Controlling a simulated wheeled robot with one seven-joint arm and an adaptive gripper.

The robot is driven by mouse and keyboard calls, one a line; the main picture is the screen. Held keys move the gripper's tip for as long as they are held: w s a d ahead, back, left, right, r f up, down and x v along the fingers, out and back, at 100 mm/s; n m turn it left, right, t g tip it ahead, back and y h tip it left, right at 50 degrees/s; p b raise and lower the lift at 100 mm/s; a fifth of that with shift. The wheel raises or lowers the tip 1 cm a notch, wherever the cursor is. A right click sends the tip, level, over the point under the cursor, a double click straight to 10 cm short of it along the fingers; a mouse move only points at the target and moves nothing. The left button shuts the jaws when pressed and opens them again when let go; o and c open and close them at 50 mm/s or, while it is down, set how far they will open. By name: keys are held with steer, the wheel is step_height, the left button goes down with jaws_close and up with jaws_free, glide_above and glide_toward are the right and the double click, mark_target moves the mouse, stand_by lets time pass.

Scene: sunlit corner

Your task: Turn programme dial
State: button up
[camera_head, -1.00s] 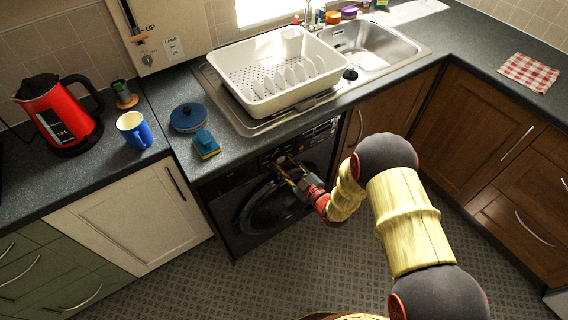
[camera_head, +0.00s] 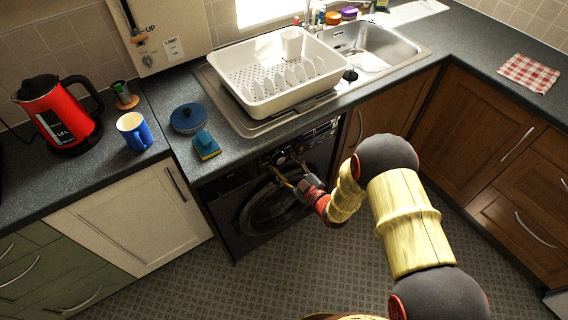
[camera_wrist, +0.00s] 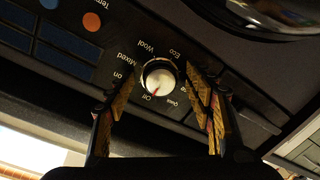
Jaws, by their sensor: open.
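The programme dial (camera_wrist: 159,80) is a round white knob with a red mark on the dark front panel of the washing machine (camera_head: 232,212). In the wrist view, labels such as Wool, Mixed, Eco, Quick and Off ring the dial, and the red mark lies near Off. My gripper (camera_wrist: 158,90) is open, with one finger on each side of the dial and the dial showing between them. I cannot tell whether either finger touches it. In the head view, my gripper (camera_head: 284,172) is at the machine's upper front and the dial is hard to make out.
A blue mug (camera_head: 134,131) and red kettle (camera_head: 60,118) stand to the left. The tiled floor (camera_head: 250,275) in front is clear.

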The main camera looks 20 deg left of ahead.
steer(key=v, duration=1.2)
